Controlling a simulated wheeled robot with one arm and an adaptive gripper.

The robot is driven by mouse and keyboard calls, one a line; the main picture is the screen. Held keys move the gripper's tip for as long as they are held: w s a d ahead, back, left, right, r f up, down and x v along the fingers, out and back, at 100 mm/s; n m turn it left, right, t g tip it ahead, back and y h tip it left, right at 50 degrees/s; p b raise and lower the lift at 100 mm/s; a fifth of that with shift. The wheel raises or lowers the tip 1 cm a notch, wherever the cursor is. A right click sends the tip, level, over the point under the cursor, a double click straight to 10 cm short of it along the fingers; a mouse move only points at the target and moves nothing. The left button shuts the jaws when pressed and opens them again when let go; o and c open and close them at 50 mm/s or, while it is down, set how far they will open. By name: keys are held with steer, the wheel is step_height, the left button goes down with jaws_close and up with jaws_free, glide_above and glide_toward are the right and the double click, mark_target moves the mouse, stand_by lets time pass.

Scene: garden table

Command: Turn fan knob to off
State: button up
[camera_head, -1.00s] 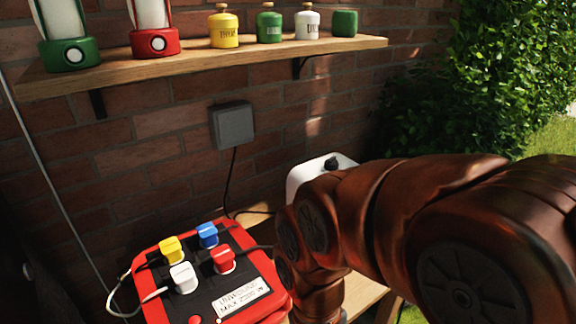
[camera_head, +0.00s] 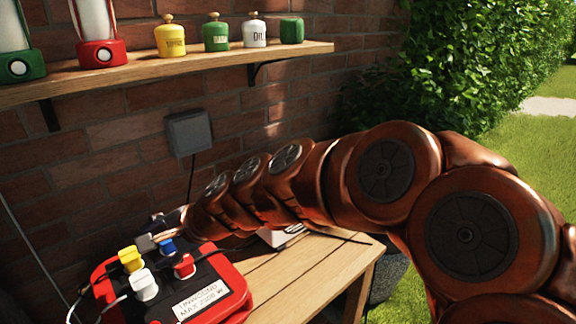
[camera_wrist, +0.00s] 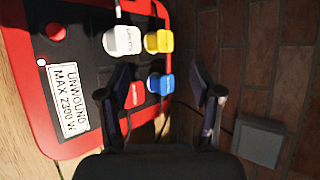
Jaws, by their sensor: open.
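No fan knob can be made out for certain now. A white object (camera_head: 275,237) sits on the table, mostly hidden behind my arm; whether it is the fan I cannot tell. My gripper (camera_wrist: 160,82) is open and empty, pointing down over the red power box (camera_wrist: 90,148). In the wrist view its fingers straddle the blue plug (camera_wrist: 160,84), with the left finger over the red plug (camera_wrist: 134,95). Whether they touch cannot be told. The yellow plug (camera_wrist: 158,41) and white plug (camera_wrist: 122,41) stand beside them.
The wooden table (camera_head: 318,270) has bare room right of the power box. A grey wall box (camera_head: 188,132) hangs on the brick wall with a black cable. Above, a wooden shelf (camera_head: 215,72) holds lanterns and several canisters. A hedge and lawn lie to the right.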

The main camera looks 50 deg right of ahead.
steer(key=w+d+r+m+t+h, duration=0.2)
steer(key=d+m, duration=0.2)
steer(key=d, duration=0.1)
steer(key=w+d+r+m+t+h, duration=0.1)
steer(key=w+d+r+m, duration=0.15)
steer(key=d, duration=0.35)
steer(key=s+d+f+m+g+h, duration=0.1)
steer(key=s+d+m+h, duration=0.3)
steer(key=d+m, duration=0.65)
steer(key=s+d+m+h, duration=0.5)
steer(key=d+m, duration=0.3)
steer(key=d, duration=0.6)
steer(key=shift+a+b+x, duration=0.15)
steer(key=shift+b+x, duration=0.25)
steer(key=shift+x, duration=1.55)
steer(key=shift+a+b+x, duration=0.15)
steer(key=shift+b+x, duration=0.25)
steer(key=shift+x, duration=1.6)
steer(key=shift+w, duration=0.1)
steer(key=c, duration=1.1)
steer(key=shift+c, duration=0.2)
